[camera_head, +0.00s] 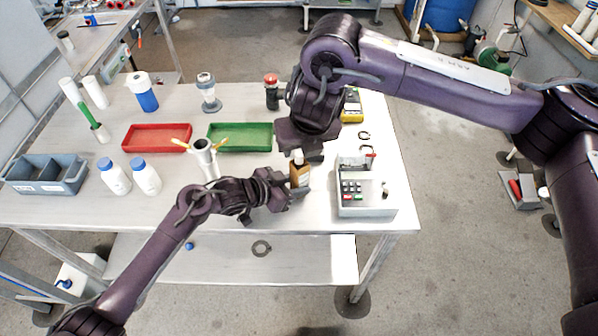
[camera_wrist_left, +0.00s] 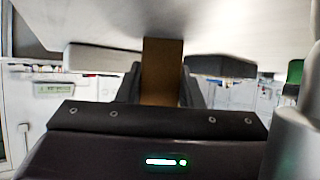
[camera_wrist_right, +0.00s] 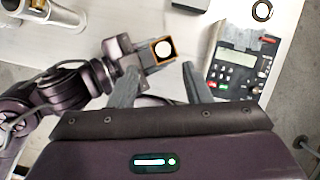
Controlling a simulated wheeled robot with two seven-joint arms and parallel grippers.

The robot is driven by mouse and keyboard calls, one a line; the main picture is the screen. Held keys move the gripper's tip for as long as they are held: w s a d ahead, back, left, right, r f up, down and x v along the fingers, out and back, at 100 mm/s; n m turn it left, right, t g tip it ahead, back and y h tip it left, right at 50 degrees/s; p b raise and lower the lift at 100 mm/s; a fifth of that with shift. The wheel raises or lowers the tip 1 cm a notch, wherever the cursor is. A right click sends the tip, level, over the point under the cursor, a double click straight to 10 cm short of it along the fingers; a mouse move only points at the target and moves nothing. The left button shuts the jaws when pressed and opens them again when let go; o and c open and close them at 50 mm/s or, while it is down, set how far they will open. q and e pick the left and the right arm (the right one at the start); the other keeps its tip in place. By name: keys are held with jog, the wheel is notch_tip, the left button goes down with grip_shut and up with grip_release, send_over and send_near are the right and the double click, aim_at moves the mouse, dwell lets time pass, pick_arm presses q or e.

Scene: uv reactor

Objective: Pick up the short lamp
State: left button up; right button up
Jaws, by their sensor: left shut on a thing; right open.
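A brown square carton (camera_head: 299,174) with a pale label stands upright near the table's front edge, left of the grey control box. A white round end, possibly the short lamp, shows in its open top in the right wrist view (camera_wrist_right: 163,49). My left gripper (camera_head: 287,188) is shut on the carton from the left; the carton fills its jaws in the left wrist view (camera_wrist_left: 162,72). My right gripper (camera_head: 301,156) is open and empty, just above the carton's top, its fingers pointing down. I cannot clearly identify the short lamp elsewhere.
The control box (camera_head: 365,190) with keys stands close right. A metal cylinder (camera_head: 204,160) with yellow-tipped pieces, a green tray (camera_head: 240,149) and a red tray (camera_head: 157,150) lie left. White bottles (camera_head: 147,179) and a grey bin (camera_head: 47,186) stand farther left.

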aim_at(299, 154)
jog(key=x, duration=0.6)
jog(key=shift+w+d, duration=0.1)
jog(key=shift+w, duration=0.35)
jog(key=shift+c, duration=0.2)
grip_shut()
